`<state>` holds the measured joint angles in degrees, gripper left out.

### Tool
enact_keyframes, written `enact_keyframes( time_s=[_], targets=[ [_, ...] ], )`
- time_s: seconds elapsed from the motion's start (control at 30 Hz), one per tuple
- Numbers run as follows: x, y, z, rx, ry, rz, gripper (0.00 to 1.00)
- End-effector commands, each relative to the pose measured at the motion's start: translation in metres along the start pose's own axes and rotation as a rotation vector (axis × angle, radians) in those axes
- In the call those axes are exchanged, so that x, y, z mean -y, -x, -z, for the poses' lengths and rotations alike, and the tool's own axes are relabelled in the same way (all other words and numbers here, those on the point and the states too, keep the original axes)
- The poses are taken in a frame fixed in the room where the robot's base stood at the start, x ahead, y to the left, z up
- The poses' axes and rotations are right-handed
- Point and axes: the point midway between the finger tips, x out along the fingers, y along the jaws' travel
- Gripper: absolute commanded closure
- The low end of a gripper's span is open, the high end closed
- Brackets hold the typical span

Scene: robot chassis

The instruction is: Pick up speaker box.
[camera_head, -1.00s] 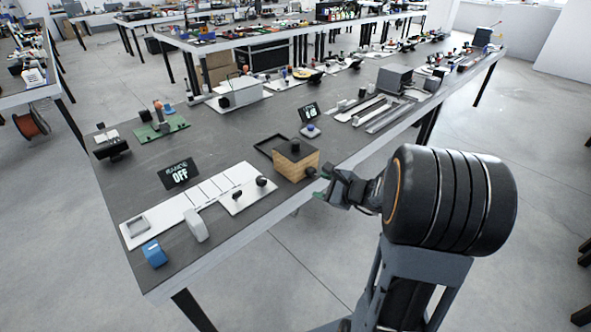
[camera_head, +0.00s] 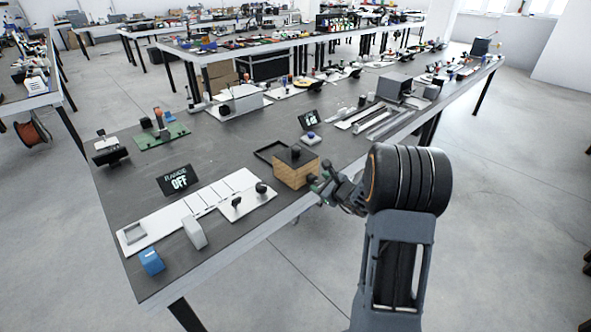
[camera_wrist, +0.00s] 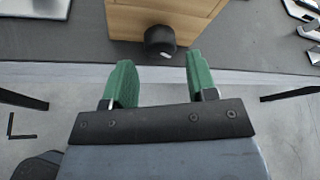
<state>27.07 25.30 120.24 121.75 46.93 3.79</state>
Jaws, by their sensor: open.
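The speaker box is most likely the wooden box (camera_head: 293,174) with a dark top and a black knob, near the front edge of the table. In the wrist view the wooden box (camera_wrist: 200,18) shows at the top, with a round black knob (camera_wrist: 160,40) on its near face. My gripper (camera_head: 319,186) is just off the table edge, close to the box's right side. In the wrist view my gripper (camera_wrist: 160,78) has its two green fingers apart and nothing between them. The knob lies ahead of the gap between the fingertips. The box's far side is hidden.
A black tray frame (camera_head: 268,151) lies behind the box. A white panel with knobs (camera_head: 240,203) and a display reading OFF (camera_head: 178,180) are to its left. A small screen (camera_head: 309,120) stands behind. Metal rails (camera_head: 375,122) lie farther right. The table edge (camera_head: 250,229) runs below.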

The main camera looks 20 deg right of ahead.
Motion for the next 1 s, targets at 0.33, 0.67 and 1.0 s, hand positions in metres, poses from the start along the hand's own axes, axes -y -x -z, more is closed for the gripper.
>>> enact_keyframes(
  time_s=[0.33,0.67,1.0],
  targets=[
    [0.000,-0.042,-0.002,0.000,0.001,-0.002,0.48],
    [-0.001,-0.045,-0.002,0.000,0.001,-0.002,0.49],
    [-0.001,-0.045,-0.002,0.000,0.001,-0.002,0.82]
  ],
)
